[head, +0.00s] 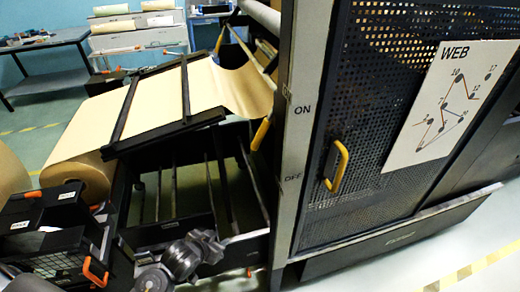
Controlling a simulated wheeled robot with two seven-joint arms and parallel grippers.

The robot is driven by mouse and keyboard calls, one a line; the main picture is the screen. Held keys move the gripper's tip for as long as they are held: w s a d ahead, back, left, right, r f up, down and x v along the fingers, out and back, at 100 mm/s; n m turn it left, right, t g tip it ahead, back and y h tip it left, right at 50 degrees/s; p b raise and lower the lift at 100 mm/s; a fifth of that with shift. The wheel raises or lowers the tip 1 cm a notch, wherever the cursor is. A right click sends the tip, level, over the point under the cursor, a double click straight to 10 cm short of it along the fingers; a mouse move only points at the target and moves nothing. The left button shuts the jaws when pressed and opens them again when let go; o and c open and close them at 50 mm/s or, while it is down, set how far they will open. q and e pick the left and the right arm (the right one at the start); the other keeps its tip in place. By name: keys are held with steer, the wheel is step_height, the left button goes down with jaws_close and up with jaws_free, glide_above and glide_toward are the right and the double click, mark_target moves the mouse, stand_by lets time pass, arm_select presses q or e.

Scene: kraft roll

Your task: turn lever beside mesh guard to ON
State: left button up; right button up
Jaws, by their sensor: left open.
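A yellow lever (261,133) sticks out at the left edge of the pale upright post, with ON printed above and OFF below on the post. Its handle slants down and left and lies between the two labels in height, nearer ON; its pivot is hidden. The black mesh guard (385,110) is right of the post and carries its own yellow door handle (337,166). My left gripper (208,244) is low in the head view, below and left of the lever and apart from it. It is open, with nothing visible in it. My right gripper is not in view.
A kraft paper roll (80,178) feeds a brown web up over black bars at left. Black crates (50,240) with orange handles stand at lower left. A WEB diagram sheet (452,105) hangs on the guard. The floor at lower right is clear.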

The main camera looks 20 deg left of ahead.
arm_select(q)
steer(key=w+d+r+m+t+h, duration=0.1)
steer(key=w+r+m+t+h, duration=0.2)
steer(key=r, duration=0.9)
steer(key=w+d+r+t+h, duration=0.1)
steer(key=w+d+r+t, duration=0.15)
steer(key=w+r, duration=0.6)
steer(key=m+t+h, duration=0.1)
steer(key=m+h, duration=0.1)
steer(key=h, duration=0.1)
glide_toward(257, 138)
steer(key=shift+t, duration=0.25)
steer(key=p+x, duration=0.1)
steer(key=x, duration=0.4)
steer(key=p+x, duration=0.1)
steer(key=x, duration=0.4)
steer(key=shift+f, duration=0.25)
steer(key=shift+w+d+f+p, duration=0.1)
steer(key=shift+w+d+p, duration=0.25)
steer(key=shift+w, duration=0.25)
steer(key=shift+a, duration=0.1)
steer(key=shift+c, duration=0.4)
jaws_close()
